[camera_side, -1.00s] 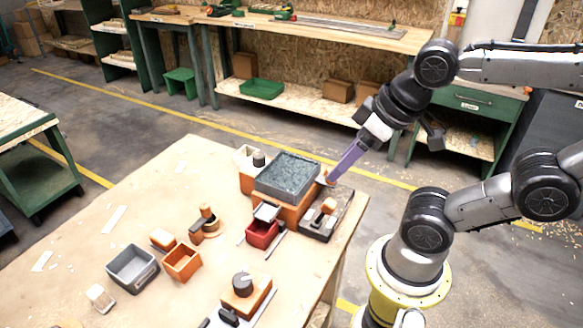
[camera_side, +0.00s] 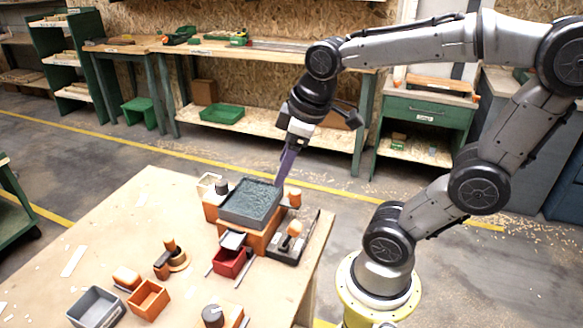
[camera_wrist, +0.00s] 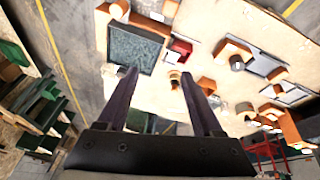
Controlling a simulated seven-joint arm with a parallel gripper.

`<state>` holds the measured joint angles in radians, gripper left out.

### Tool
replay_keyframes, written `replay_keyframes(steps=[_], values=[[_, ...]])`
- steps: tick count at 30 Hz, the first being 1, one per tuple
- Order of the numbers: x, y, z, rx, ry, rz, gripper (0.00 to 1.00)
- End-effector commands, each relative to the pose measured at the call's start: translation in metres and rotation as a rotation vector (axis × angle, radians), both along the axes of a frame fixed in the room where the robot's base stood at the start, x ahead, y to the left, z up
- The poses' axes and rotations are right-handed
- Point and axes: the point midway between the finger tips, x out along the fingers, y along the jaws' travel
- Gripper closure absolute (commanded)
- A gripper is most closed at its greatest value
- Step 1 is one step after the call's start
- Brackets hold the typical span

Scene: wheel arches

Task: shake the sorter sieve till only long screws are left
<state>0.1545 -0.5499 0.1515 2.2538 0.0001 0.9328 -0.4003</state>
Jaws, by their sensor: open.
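The sorter sieve (camera_side: 236,214) is a dark square tray with a grey, rough-looking inside, sitting level on an orange wooden box (camera_side: 259,242). Individual screws cannot be made out. An orange knob (camera_side: 295,197) stands at its right side. My gripper (camera_side: 281,182) points down with purple fingers just behind the sieve's right rear corner, apparently above it. In the wrist view my gripper (camera_wrist: 158,73) has its fingers well apart with nothing held; the sieve (camera_wrist: 133,48) lies beyond the left fingertip. A red bin (camera_side: 229,262) stands in front of the box.
A black tray with an orange-topped handle (camera_side: 290,243) is right of the red bin. A grey bin (camera_side: 97,308), an orange box (camera_side: 148,299) and small wooden parts stand at the front left. The table (camera_side: 120,225) is mostly clear at left.

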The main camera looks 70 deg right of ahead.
Motion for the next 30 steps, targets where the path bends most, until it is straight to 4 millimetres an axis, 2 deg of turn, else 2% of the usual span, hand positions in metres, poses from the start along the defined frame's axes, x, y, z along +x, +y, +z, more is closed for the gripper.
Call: replay_keyframes(steps=[3,6,9,12,19,30], values=[[0.023,-0.036,-0.021,-0.003,0.121,-0.034,0.32],[0.032,-0.069,-0.045,0.022,0.215,-0.086,0.32],[0.032,-0.096,-0.067,0.059,0.288,-0.160,0.32],[0.026,-0.110,-0.082,0.088,0.331,-0.216,0.32],[0.020,-0.116,-0.099,0.099,0.346,-0.245,0.32],[0.021,-0.116,-0.158,0.099,0.345,-0.243,0.32]])
